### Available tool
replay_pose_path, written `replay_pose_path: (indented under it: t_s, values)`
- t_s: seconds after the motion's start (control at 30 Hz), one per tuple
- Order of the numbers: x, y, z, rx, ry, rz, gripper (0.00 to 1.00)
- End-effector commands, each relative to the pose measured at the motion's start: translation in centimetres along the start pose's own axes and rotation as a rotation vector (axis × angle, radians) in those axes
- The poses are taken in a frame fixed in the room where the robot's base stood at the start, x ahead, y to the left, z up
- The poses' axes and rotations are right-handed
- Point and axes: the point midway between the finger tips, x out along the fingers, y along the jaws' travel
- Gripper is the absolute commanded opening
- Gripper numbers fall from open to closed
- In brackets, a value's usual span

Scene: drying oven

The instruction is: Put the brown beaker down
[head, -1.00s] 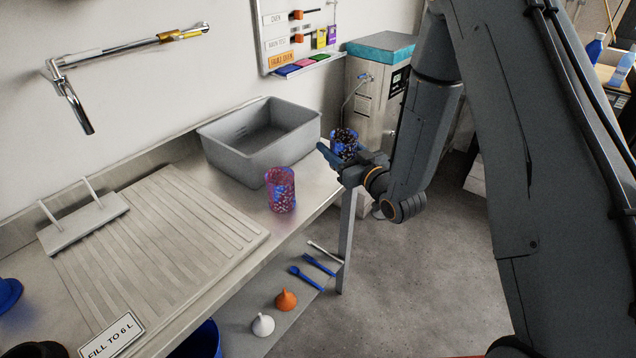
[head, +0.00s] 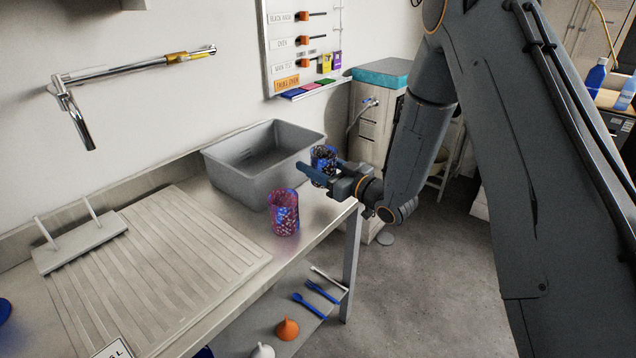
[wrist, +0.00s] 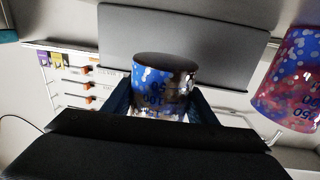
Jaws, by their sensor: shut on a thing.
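The brown beaker (head: 323,155) is speckled blue, white and dark brown. My gripper (head: 318,176) is shut around it, at the bench's right end beside the grey tub. I cannot tell whether its base touches the bench; my gripper hides its lower part. In the wrist view the beaker (wrist: 165,85), with volume marks, sits between the fingers. A second beaker (head: 284,213), speckled red, purple and blue, stands upright on the bench, nearer the front and left of my gripper. It also shows at the right of the wrist view (wrist: 291,85).
The grey tub (head: 235,185) stands against the wall, close to the held beaker. A ridged draining board (head: 160,265) covers the bench's left. Bare bench (head: 318,215) lies right of the second beaker, up to the edge. A grey cabinet with a teal top (head: 380,72) stands beyond.

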Motion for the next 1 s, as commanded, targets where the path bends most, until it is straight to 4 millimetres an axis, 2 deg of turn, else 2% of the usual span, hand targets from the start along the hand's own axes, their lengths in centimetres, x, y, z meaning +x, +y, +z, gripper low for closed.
replay_pose_path:
  t_s: [0.27,0.4,1.0]
  values:
    - [0.0,0.0,2.3,0.000,0.000,0.000,0.26]
    - [0.0,0.0,4.3,0.001,-0.002,0.000,0.26]
    - [0.0,0.0,5.5,-0.001,0.001,0.000,0.26]
